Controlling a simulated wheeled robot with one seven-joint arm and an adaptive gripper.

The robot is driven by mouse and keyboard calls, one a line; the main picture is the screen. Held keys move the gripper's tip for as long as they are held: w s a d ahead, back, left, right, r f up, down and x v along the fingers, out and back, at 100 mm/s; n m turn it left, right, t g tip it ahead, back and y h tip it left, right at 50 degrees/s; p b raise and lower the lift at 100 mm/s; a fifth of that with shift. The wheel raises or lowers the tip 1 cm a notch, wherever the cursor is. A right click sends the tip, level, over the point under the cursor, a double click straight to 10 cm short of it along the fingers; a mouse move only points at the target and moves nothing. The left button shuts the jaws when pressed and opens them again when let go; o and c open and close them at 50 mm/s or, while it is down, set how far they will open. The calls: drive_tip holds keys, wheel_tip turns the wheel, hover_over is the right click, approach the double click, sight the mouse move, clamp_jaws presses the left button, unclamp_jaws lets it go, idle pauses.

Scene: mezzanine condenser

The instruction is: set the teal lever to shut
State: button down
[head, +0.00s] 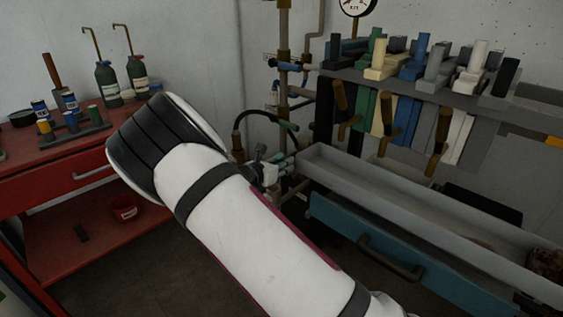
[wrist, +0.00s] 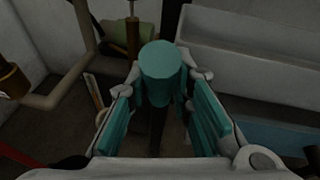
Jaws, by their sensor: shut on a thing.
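The teal lever (wrist: 160,62) shows in the wrist view as a rounded teal grip, its end facing the camera. It sits between the fingertips of my gripper (wrist: 166,92), which is shut on it. The gripper's own inner pads are also teal. The lower part of the lever, its pivot and any position marks are hidden or too dark to read. In the head view my gripper (head: 272,172) is small and partly behind my arm, beside the pipework. I cannot make out the lever apart from the teal pads there.
Brown and grey pipes (head: 283,60) with blue-handled fittings rise behind the gripper. A red bench (head: 60,160) with bottles stands left.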

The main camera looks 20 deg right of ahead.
idle(0.6)
drive_tip(key=c, duration=1.4)
unclamp_jaws()
drive_tip(key=shift+d, duration=0.1)
drive_tip(key=v, duration=1.2)
drive_tip(key=shift+w+r, duration=0.1)
